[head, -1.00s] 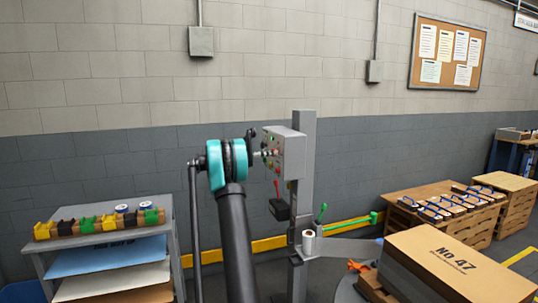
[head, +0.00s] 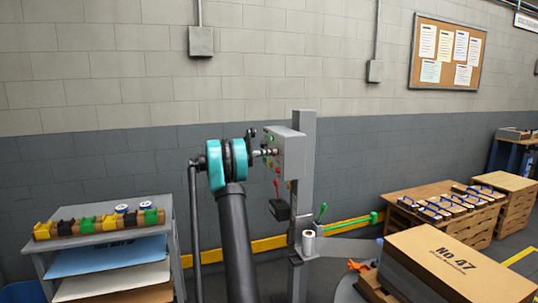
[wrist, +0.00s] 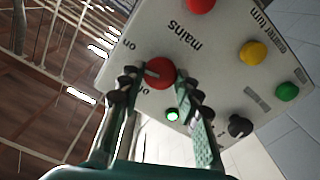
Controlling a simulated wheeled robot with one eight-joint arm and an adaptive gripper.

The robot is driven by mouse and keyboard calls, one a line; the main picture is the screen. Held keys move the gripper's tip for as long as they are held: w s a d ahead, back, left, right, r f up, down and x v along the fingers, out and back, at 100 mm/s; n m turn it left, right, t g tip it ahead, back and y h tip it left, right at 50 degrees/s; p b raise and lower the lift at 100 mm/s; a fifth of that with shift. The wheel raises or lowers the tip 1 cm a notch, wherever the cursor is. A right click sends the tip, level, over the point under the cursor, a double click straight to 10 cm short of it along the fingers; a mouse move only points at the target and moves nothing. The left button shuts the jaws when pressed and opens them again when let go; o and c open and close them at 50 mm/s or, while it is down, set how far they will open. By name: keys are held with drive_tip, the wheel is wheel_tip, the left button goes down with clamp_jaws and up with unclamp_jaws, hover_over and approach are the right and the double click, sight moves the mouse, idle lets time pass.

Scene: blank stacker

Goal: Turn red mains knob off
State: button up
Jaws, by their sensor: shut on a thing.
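A grey control box (head: 291,151) is mounted on an upright post in the head view. In the wrist view its panel (wrist: 218,62) appears upside down, with a "mains" label beside the round red mains knob (wrist: 161,72). The knob has a pale mark on its left part. My gripper (wrist: 157,82) has one finger on each side of the knob and is shut on it. The finger at left partly hides the lettering there. A small green lamp (wrist: 172,114) glows below the knob. In the head view my gripper (head: 273,153) reaches the box's front.
The panel also carries another red button (wrist: 201,5), a yellow button (wrist: 253,53), a green button (wrist: 287,91) and a black knob (wrist: 240,126) close to the right finger. A shelf cart (head: 110,240) stands left; a large carton (head: 455,262) stands at right.

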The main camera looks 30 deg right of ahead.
drive_tip(key=shift+f+n, duration=0.15)
drive_tip(key=shift+n, duration=7.55)
drive_tip(key=o, duration=1.1)
drive_tip(key=shift+o, duration=0.2)
drive_tip(key=v, duration=1.2)
drive_tip(key=shift+a, duration=0.1)
